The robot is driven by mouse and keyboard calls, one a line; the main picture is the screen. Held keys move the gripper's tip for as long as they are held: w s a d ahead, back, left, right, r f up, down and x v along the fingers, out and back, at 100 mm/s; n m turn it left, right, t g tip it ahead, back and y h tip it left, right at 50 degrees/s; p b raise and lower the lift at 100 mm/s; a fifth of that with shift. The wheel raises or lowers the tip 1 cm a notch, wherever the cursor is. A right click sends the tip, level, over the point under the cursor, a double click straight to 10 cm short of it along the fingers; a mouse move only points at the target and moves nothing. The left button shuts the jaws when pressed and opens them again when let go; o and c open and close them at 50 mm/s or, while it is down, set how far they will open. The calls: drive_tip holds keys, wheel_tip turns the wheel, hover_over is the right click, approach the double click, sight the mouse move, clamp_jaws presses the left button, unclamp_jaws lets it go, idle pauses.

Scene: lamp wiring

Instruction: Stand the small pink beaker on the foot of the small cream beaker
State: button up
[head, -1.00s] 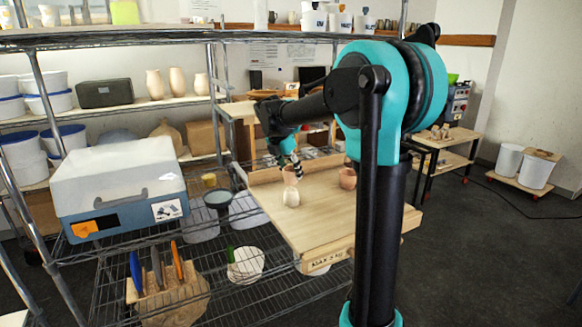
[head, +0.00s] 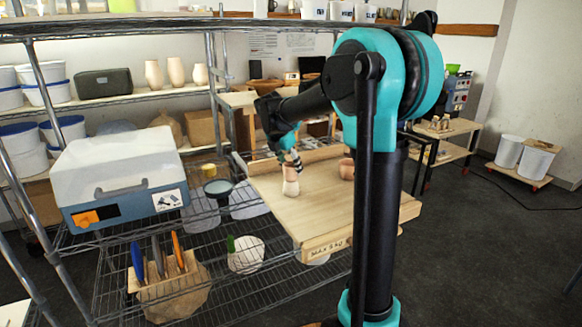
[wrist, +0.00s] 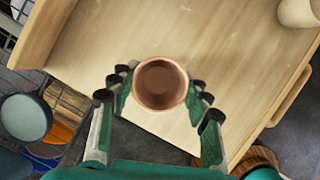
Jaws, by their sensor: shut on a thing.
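The small pink beaker (head: 290,172) is held in my gripper (head: 294,159), directly above the small cream beaker (head: 291,188) in the head view. The cream beaker stands on the wooden board (head: 318,208), its narrower end up. The two look in line and touching or nearly so; I cannot tell which. In the wrist view the pink beaker (wrist: 160,84) shows its open mouth, between the fingers of my gripper (wrist: 160,92). It hides the cream beaker there.
The board's front right is clear.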

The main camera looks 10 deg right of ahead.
drive_tip(key=shift+f, duration=0.3)
drive_tip(key=o, duration=1.3)
drive_tip(key=shift+o, duration=0.2)
